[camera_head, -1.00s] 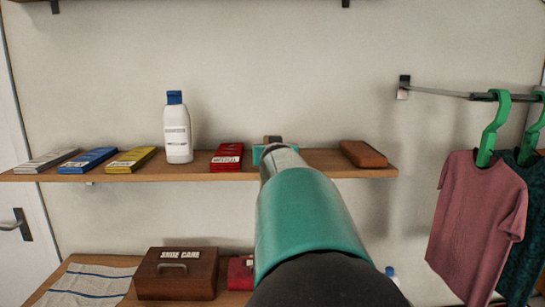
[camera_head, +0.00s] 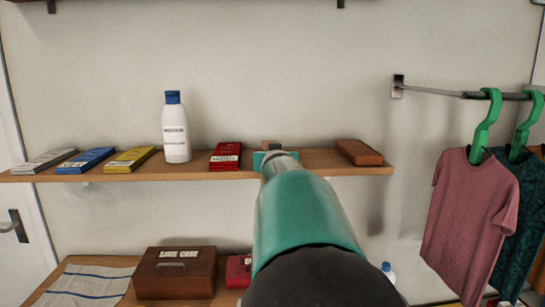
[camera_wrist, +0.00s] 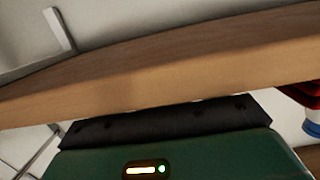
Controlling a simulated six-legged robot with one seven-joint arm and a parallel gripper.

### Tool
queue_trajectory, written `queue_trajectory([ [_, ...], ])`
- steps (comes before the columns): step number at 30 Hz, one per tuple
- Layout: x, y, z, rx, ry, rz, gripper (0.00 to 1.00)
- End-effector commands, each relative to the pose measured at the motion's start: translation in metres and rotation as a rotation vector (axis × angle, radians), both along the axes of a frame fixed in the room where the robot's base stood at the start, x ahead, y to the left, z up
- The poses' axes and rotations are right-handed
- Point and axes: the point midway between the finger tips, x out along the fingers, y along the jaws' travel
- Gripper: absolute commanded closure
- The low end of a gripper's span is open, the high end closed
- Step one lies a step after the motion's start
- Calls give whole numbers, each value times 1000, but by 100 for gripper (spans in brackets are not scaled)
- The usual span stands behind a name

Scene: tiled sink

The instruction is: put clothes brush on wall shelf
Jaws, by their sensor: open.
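A brown wooden block (camera_head: 358,152), which looks like the clothes brush, lies flat near the right end of the wall shelf (camera_head: 210,173); no bristles show. My gripper (camera_head: 273,148) is at the middle of the shelf, between the red packet and the brown block, apart from both. It is open, but its fingers are mostly hidden by my arm. A small brown patch shows just beyond it; I cannot tell what it is. In the wrist view, the shelf's wooden edge (camera_wrist: 160,87) crosses in front of my dark green gripper body (camera_wrist: 170,155).
A shoe care box (camera_head: 175,273) is below. Shirts (camera_head: 470,220) hang from a rail at right.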

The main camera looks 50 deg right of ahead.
Motion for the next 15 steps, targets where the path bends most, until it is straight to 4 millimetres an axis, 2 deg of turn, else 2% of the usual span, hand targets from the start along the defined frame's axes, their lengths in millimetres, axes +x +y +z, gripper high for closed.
queue_trajectory([
  [7, 0, 2, 5, -2, -1, 0, 31],
  [15, -30, 38, 12, -1, -2, 2, 31],
])
